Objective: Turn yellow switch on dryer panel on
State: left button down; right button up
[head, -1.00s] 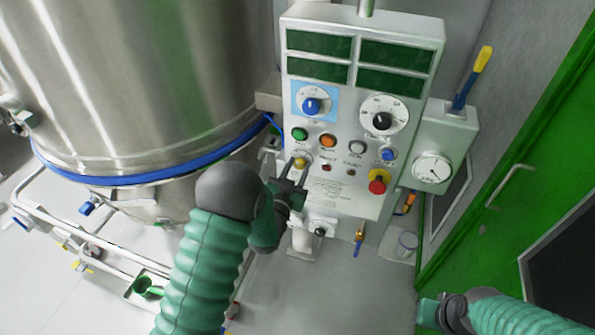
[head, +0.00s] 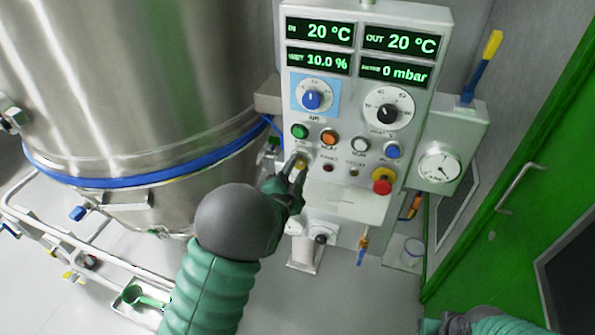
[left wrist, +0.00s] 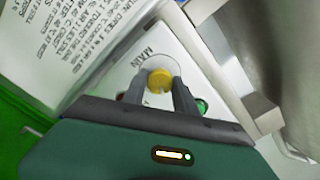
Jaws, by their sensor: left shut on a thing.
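The dryer panel (head: 350,185) is a pale grey box facing me, with its displays lit green. The yellow switch (left wrist: 159,79) is a round knob on a pale plate marked MAIN. In the head view only a little of it shows, low on the panel's left side below the green button. My left gripper (head: 297,168) is at this switch, its fingers closed on either side of the yellow knob; the wrist view shows the fingers (left wrist: 158,92) gripping it. My right gripper (head: 440,325) is only partly in view at the bottom right edge, away from the panel, its jaws unclear.
Near the switch are a green button (head: 300,131), an orange button (head: 329,137) and a red emergency stop (head: 382,181) on a yellow ring. A large steel vessel (head: 130,80) stands left. A gauge box (head: 455,135) and a green door (head: 520,190) are right.

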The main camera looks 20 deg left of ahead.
pick_arm(q)
jog(key=shift+f+m, duration=0.2)
jog(key=shift+m, duration=0.2)
jog(key=c, duration=1.2)
grip_release()
jog(key=shift+d, duration=0.1)
jog(key=shift+o, duration=1.2)
jog(key=shift+r, duration=0.1)
